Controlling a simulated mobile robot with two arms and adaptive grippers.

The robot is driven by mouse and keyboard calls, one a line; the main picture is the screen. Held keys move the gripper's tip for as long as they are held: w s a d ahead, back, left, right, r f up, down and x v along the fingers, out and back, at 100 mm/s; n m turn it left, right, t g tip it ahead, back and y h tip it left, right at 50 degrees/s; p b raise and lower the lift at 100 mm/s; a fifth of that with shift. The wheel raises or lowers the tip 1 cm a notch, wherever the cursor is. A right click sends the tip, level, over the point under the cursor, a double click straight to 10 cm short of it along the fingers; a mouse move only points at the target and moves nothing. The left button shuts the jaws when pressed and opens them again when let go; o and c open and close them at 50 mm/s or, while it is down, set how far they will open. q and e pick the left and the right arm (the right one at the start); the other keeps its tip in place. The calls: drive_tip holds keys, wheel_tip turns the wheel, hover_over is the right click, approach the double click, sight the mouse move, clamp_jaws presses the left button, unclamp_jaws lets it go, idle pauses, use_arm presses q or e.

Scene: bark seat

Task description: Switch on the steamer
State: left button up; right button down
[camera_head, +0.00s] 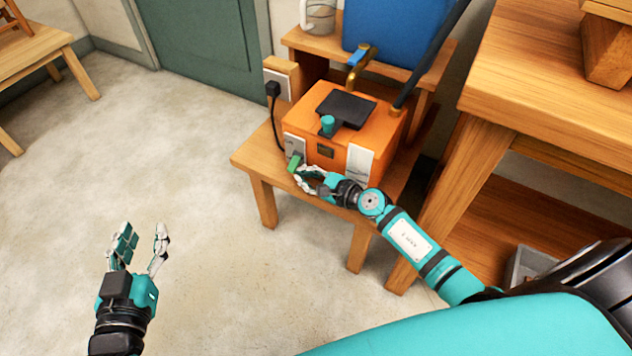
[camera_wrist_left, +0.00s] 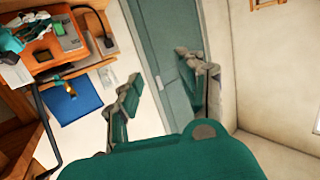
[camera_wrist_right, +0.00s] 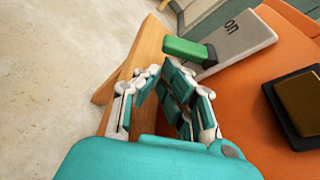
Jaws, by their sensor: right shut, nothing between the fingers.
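The steamer is an orange box (camera_head: 334,127) with a dark plate on top, on a low wooden table. Its left front corner carries a grey switch plate (camera_head: 294,145), marked "on" in the right wrist view (camera_wrist_right: 245,42). A green switch handle (camera_wrist_right: 188,50) on a dark stem stands out from the plate, away from the "on" lettering; the head view shows it small (camera_head: 294,162). My right gripper (camera_wrist_right: 161,70) is shut and empty, its fingertips just short of the green handle; whether they touch it I cannot tell. My left gripper (camera_head: 143,236) is open and empty over the floor.
The low wooden table (camera_head: 245,160) holds the steamer. A black plug (camera_head: 273,89) and cord hang at its left. A dark pipe (camera_head: 430,55) rises at the right, near a large wooden bench (camera_head: 545,85).

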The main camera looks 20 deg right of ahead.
use_arm(q)
drive_tip(key=shift+w+d+r+t, duration=0.1)
drive_tip(key=shift+r+t, duration=0.2)
drive_tip(key=shift+r, duration=0.05)
use_arm(e)
drive_tip(key=shift+w+a+f, duration=0.1)
drive_tip(key=shift+w+a, duration=0.1)
drive_tip(key=shift+w, duration=0.1)
use_arm(q)
drive_tip(key=shift+f, duration=0.1)
